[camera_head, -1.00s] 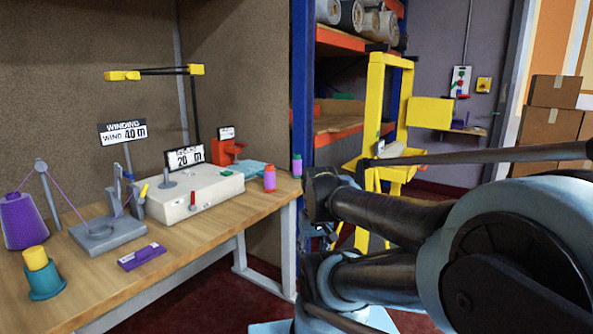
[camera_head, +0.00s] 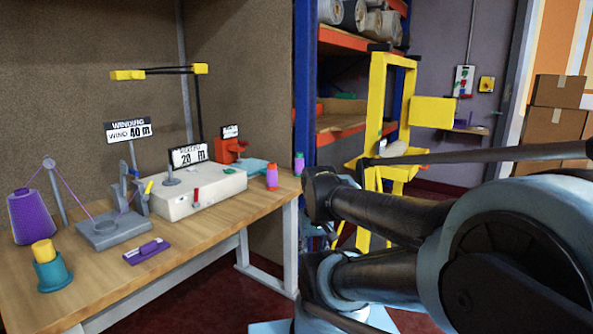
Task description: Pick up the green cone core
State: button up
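I cannot make out a green cone core for certain in the head view. A small flat green piece (camera_head: 230,171) lies on top of the white box (camera_head: 205,193) on the workbench, too small to tell its shape. A teal cup (camera_head: 54,274) with a yellow cylinder (camera_head: 43,251) in it stands at the bench's front left. A purple yarn cone (camera_head: 32,217) stands behind it, with thread running up to a post. My arm fills the right side of the view, to the right of the bench. My gripper does not show.
A yellow frame (camera_head: 376,105) and a shelf rack stand behind my arm. Boxes (camera_head: 556,107) are stacked far right.

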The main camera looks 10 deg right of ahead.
aim_at(299, 158)
jog(key=k, duration=1.15)
jog(key=z, duration=0.7)
jog(key=i, duration=2.05)
jog(key=u, duration=0.45)
